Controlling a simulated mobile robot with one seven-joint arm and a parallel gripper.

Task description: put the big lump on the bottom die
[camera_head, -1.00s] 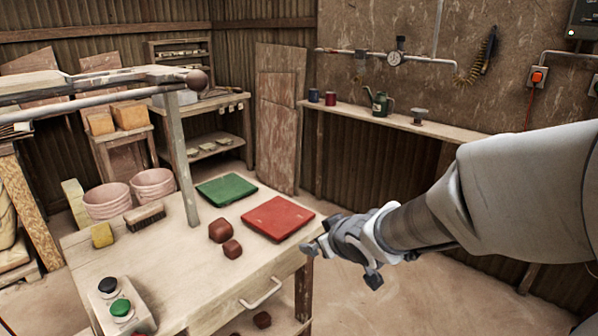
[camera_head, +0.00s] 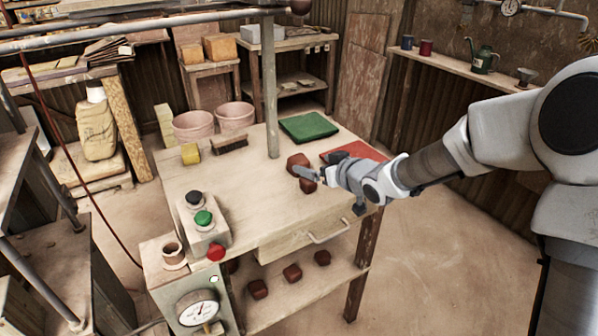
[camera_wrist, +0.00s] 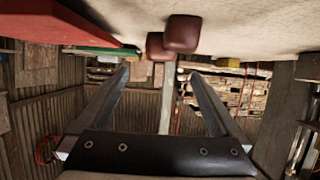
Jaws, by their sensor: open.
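Two dark red-brown lumps lie close together on the worktable. The big lump (camera_head: 298,161) is behind the small lump (camera_head: 307,184), which my gripper partly covers in the head view. My gripper (camera_head: 331,190) is open and empty, at the table's right side, pointing at the lumps. The wrist view is upside down; the small lump (camera_wrist: 183,33) appears nearer, partly covering the big lump (camera_wrist: 156,46), both beyond the fingertips (camera_wrist: 160,75). A green slab (camera_head: 308,127) and a red slab (camera_head: 352,152) lie behind; I cannot tell which is the bottom die.
A post (camera_head: 270,90) rises from the worktable (camera_head: 225,175) left of the green slab. A brush (camera_head: 230,145), yellow block (camera_head: 190,153) and button box (camera_head: 202,222) are on the left. Several lumps lie on the lower shelf (camera_head: 290,298). The table's front middle is clear.

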